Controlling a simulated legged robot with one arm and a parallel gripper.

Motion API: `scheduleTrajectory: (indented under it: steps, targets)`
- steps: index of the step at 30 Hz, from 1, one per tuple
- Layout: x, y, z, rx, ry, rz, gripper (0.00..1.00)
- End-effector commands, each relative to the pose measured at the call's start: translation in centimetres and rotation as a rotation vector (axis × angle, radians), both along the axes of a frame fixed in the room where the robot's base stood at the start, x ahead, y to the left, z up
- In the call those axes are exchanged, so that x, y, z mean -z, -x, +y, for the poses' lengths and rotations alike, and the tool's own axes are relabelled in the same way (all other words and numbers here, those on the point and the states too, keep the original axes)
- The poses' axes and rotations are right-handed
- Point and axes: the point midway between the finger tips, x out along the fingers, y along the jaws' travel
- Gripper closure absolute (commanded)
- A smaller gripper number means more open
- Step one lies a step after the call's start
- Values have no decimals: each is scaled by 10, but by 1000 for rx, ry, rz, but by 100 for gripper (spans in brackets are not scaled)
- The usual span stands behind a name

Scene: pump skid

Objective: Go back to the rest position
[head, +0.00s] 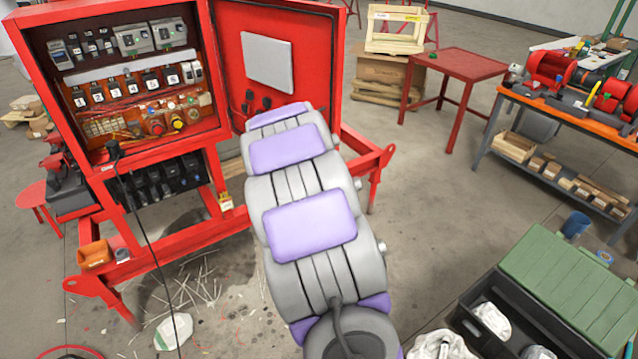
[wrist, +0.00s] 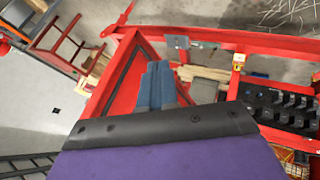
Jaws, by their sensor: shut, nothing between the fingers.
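My gripper shows in the wrist view as two blue-grey fingers (wrist: 156,86) side by side, shut with nothing between them. They stick out past the dark edge of my wrist, in front of red framework. In the head view my arm, grey with purple pads, reaches up from the bottom middle toward the open door (head: 316,62) of the red electrical cabinet (head: 110,17). My gripper is hidden behind the arm there. I cannot tell how far the fingers are from the door.
A red table (head: 462,66) stands behind, right of wooden crates (head: 393,42). An orange-topped workbench (head: 575,115) is at the right. An open case with a green lid (head: 572,283) lies at lower right. Cable scraps litter the floor below the cabinet. Floor between cabinet and workbench is clear.

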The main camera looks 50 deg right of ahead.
Motion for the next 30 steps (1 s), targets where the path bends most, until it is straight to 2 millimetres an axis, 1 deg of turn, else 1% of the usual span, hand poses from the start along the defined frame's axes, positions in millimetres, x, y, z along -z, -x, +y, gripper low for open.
scheduleTrajectory:
  steps: [1,3,8,13,19,26,28,29,30]
  targets:
    - [-9,3,2,1,0,-3,100]
    - [-17,7,5,0,-3,-2,100]
    - [-35,16,12,1,-8,-1,100]
    - [-50,22,23,1,-4,-2,100]
    - [-57,25,34,1,-1,0,100]
    - [-56,26,36,1,-8,4,100]
    - [-55,29,46,0,-24,11,100]
    - [-55,31,54,-1,-34,17,100]
    - [-55,34,68,-2,-50,26,100]
